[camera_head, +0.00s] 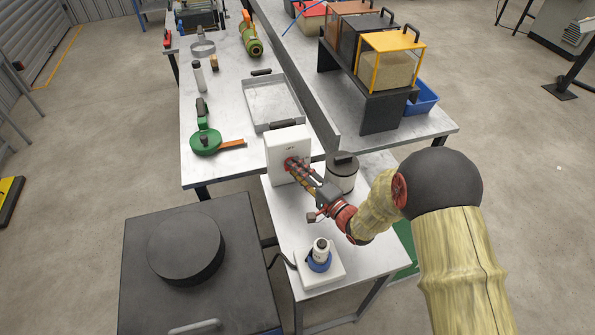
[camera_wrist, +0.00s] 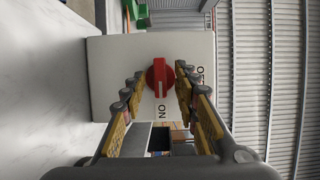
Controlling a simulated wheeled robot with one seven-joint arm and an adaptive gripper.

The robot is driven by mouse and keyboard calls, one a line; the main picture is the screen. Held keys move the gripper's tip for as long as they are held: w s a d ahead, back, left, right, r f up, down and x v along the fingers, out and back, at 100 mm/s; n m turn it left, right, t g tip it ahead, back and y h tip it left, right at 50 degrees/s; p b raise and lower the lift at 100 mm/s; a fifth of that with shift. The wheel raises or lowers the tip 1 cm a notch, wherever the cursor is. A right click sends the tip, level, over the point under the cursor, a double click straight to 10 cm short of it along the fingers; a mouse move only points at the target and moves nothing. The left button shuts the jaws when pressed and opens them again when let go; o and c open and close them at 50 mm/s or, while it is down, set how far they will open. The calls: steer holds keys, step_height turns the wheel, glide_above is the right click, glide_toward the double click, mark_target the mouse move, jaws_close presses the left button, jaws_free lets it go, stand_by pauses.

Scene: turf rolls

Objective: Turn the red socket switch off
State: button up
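The red socket switch (camera_wrist: 160,77) is a round red knob with a raised grip bar on the front of a white box (camera_wrist: 110,60). A pale mark on the bar points down in the wrist view, towards the letters "ON". A second label on the right is partly hidden by a finger. My gripper (camera_wrist: 161,76) is open, with one finger on each side of the knob. I cannot tell whether the fingertips touch it. In the head view the white box (camera_head: 287,145) stands upright on a metal table, and my gripper (camera_head: 296,166) reaches its front.
A dark-lidded canister (camera_head: 342,177) stands close beside my arm. A white base with a blue ring and a bottle (camera_head: 320,258) sits nearer on the table (camera_head: 283,201). A metal tray (camera_head: 268,102) and a green tape tool (camera_head: 205,142) lie behind the box.

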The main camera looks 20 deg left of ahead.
steer(key=shift+c, duration=1.1)
jaws_close()
